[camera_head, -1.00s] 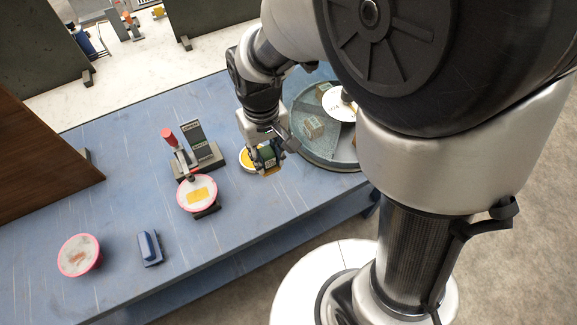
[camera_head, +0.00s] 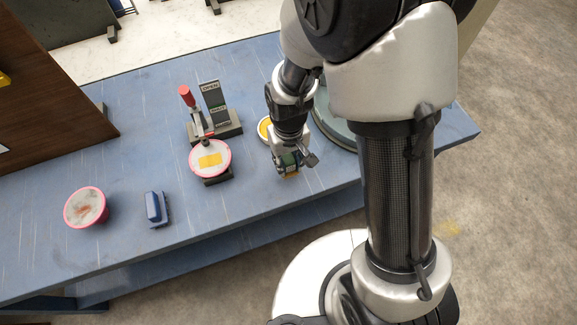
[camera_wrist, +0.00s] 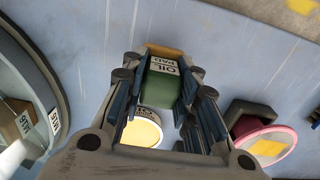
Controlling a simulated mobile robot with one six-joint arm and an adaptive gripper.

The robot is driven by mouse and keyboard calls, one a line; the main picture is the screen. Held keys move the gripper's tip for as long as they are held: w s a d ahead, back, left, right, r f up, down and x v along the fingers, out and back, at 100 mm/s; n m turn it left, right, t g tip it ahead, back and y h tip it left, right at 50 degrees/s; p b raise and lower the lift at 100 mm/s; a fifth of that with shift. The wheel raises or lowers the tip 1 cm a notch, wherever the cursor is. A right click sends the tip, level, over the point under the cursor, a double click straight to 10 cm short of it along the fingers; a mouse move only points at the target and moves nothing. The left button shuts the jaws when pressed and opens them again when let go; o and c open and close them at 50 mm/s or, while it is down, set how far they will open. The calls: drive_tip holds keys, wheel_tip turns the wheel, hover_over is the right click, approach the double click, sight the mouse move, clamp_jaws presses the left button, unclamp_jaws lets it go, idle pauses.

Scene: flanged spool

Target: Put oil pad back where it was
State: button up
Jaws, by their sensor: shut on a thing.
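The oil pad (camera_wrist: 165,85) is a green block with a white label reading "OIL PAD" and a yellow-orange face. My gripper (camera_wrist: 160,75) is shut on it, with one finger on each side. In the head view, my gripper (camera_head: 289,160) holds the oil pad (camera_head: 291,175) over the blue table near its front edge. How high it hangs is hard to tell. A round dish with a yellow centre and white lettered rim (camera_head: 264,128) stands behind and left of my gripper, partly hidden. It also shows in the wrist view (camera_wrist: 137,129), partly behind the gripper.
A pad-printing-like stand with red handle (camera_head: 188,100) and a pink-rimmed disc with a yellow patch (camera_head: 211,158) stands left. A blue handled block (camera_head: 155,207) and another pink-rimmed disc (camera_head: 86,206) lie farther left. A round grey tray (camera_head: 335,125) is right, mostly behind my arm.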

sight(288, 167)
drive_tip(key=shift+f+b, duration=0.4)
drive_tip(key=shift+f, duration=1.25)
drive_tip(key=shift+f, duration=0.2)
drive_tip(key=o, duration=1)
drive_tip(key=shift+o, duration=0.2)
drive_tip(key=shift+r, duration=0.15)
wheel_tip(288, 167, up, 12)
drive_tip(key=p, duration=0.3)
drive_tip(key=shift+r+p, duration=0.1)
drive_tip(key=shift+p, duration=0.3)
drive_tip(key=s+d+r+m+t, duration=0.1)
drive_tip(key=s+d+r, duration=0.15)
drive_tip(key=r, duration=0.45)
drive_tip(key=s+d+r+t, duration=0.1)
drive_tip(key=d+r, duration=0.2)
drive_tip(key=r, duration=0.3)
drive_tip(key=s+d+r+m+t, duration=0.2)
drive_tip(key=s+d+r, duration=0.3)
drive_tip(key=s, duration=0.5)
wheel_tip(288, 167, up, 2)
drive_tip(key=shift+d+r+t, duration=0.2)
drive_tip(key=shift+r+t, duration=0.05)
drive_tip(key=shift+t, duration=0.05)
